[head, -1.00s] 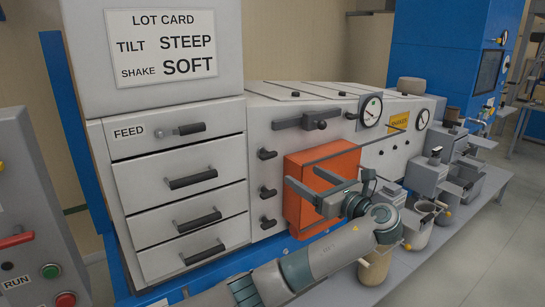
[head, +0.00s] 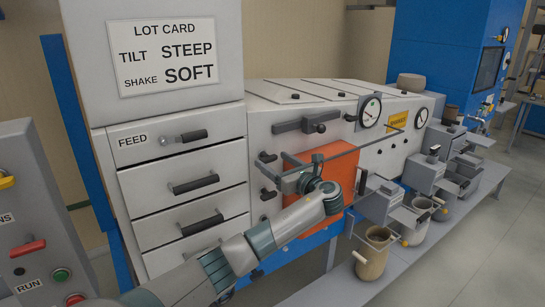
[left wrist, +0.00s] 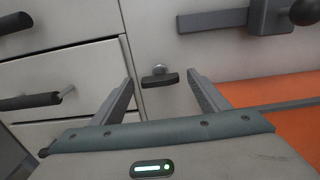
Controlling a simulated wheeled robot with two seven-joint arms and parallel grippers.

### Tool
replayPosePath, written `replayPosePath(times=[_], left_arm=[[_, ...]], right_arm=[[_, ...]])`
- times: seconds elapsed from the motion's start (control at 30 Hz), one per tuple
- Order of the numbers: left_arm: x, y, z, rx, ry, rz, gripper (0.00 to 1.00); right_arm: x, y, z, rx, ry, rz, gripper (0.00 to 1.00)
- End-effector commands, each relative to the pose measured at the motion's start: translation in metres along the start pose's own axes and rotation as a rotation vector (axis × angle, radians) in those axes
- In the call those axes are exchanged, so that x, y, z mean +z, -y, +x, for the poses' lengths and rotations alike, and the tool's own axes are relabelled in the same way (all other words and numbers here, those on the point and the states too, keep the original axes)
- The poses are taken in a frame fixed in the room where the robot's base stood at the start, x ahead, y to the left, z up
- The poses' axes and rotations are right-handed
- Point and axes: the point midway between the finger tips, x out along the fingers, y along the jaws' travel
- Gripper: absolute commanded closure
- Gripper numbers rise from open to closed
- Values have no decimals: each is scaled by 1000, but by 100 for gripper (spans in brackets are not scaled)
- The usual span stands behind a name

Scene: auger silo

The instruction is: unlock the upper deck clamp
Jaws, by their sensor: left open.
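The upper deck clamp looks to be the topmost small dark T-shaped handle (head: 267,156) on the left edge of the white machine's front. In the left wrist view this clamp (left wrist: 168,78) shows a dark bar lying nearly level on a silver stub. My left gripper (head: 271,158) is open, with its fingers pointing at the panel. In the left wrist view the gripper (left wrist: 160,80) has one finger on each side of the clamp, with gaps to it. The fingers do not grip it. Another clamp (head: 268,193) is lower on the same edge. My right gripper is not in view.
An orange panel (head: 330,180) is right of the gripper, partly behind my arm. A grey bar with a knob (head: 305,124) sits above. Drawers with dark handles (head: 194,183) are left. A shelf with cups (head: 375,255) is at lower right.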

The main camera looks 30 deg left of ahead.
Motion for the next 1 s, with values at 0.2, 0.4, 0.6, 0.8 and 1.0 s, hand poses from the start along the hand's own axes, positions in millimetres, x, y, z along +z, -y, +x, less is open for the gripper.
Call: replayPosePath(times=[0.2, 0.4, 0.6, 0.8, 1.0], left_arm=[[0, 0, 13, 0, -1, 1, 31], [-1, 0, 14, 0, -1, 0, 31], [0, 0, 14, 0, -1, 0, 55], [0, 0, 14, 0, -1, 0, 72], [-1, 0, 14, 0, -1, -18, 72]], right_arm=[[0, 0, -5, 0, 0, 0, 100], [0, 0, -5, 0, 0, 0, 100], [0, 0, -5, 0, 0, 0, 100], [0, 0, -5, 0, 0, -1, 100], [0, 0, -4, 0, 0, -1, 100]])
